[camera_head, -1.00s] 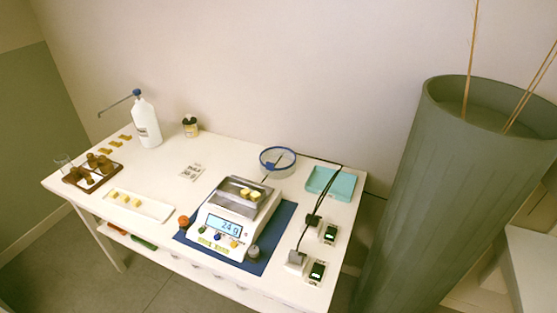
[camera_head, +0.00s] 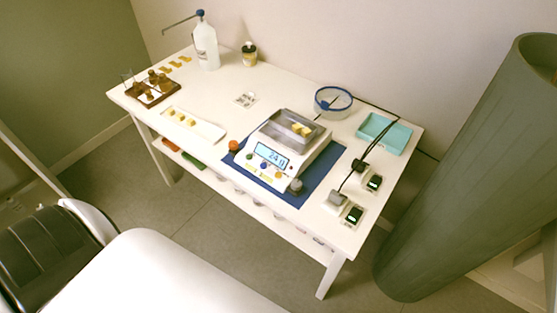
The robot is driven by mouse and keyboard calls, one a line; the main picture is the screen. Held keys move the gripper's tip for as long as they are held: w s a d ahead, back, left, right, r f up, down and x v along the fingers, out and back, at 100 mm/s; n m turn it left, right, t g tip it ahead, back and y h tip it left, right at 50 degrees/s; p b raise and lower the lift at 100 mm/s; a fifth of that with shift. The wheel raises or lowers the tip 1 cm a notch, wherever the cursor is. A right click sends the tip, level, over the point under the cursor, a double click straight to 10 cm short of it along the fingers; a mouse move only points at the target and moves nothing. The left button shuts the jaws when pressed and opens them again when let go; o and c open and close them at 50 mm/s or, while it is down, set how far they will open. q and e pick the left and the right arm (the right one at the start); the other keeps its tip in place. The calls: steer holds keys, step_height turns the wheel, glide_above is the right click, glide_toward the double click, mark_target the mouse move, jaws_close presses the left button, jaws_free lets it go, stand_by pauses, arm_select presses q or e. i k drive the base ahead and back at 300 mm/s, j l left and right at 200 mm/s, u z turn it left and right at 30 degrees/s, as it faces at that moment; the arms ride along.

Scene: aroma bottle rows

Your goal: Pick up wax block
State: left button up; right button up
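Several small yellow wax blocks (camera_head: 183,119) lie in a row on a white tray (camera_head: 207,133) at the front left of the table. Other yellow wax blocks (camera_head: 301,129) lie in the grey pan (camera_head: 281,124) on the scale (camera_head: 275,149), whose display seems to read 24 or 240. Neither of my gripper's fingers shows in the head view, and no block is seen held.
The white table (camera_head: 226,83) carries a wooden rack of small bottles (camera_head: 152,87), a white pump bottle (camera_head: 206,47), a dark jar (camera_head: 249,54), a glass bowl (camera_head: 333,101), a teal tray (camera_head: 384,133) and cabled devices (camera_head: 354,214). A large green cylinder (camera_head: 474,175) stands right.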

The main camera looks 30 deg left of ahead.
mark_target(190, 123)
steer(key=u, duration=1.7)
steer(key=i+j+u, duration=0.1)
steer(key=i+j, duration=0.15)
